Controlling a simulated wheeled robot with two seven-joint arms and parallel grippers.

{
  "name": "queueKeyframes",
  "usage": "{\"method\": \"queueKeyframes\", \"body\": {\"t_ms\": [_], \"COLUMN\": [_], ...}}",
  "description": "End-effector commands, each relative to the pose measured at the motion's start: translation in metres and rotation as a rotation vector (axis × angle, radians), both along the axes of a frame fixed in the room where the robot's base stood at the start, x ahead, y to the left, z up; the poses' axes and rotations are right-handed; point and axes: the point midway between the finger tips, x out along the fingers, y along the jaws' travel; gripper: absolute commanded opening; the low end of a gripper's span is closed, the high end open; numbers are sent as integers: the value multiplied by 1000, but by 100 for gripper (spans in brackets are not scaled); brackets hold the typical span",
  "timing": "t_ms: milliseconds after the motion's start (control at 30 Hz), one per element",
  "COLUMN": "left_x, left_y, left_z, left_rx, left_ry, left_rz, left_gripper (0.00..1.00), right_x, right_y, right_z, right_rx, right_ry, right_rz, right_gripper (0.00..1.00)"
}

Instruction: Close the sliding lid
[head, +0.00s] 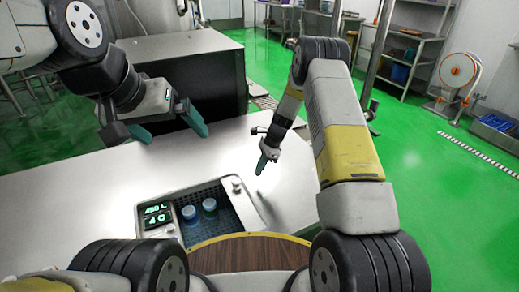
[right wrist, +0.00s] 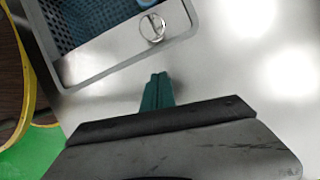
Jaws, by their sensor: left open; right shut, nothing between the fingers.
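The sliding lid (head: 247,210) is a metal panel with a round knob (head: 236,184), at the right side of a recessed well in the steel counter. The well (head: 226,219) is uncovered, with a dark blue mesh inside. The lid (right wrist: 95,66) and its ring-shaped knob (right wrist: 152,27) also show in the right wrist view. My right gripper (head: 261,166) is shut and empty, above the counter to the right of the knob. Its green fingers (right wrist: 158,90) are together, apart from the knob. My left gripper (head: 172,128) is open and empty over the counter's back left.
Two blue-topped containers (head: 209,205) stand in the well. A display panel (head: 157,215) is left of it. A dark, steel-topped box (head: 190,75) stands behind the counter. The counter (head: 75,200) is clear to the left. A brown round surface (head: 250,253) is in front.

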Motion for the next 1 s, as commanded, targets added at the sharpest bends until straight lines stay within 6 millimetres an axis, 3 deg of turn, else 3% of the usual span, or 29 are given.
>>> {"method": "queueKeyframes", "body": {"t_ms": [167,300,433,1000], "left_x": [0,0,0,0], "left_y": [0,0,0,0], "left_z": [0,0,0,0], "left_rx": [0,0,0,0], "left_ry": [0,0,0,0], "left_rz": [0,0,0,0], "left_gripper": [100,100,100,100], "right_x": [-3,-8,-9,-12], "right_y": [15,37,47,56], "right_z": [-33,-30,-29,-29], "right_rx": [0,0,-1,0], "right_ry": [0,-2,-2,-1], "right_rz": [3,5,1,3], "right_gripper": [0,0,0,0]}}
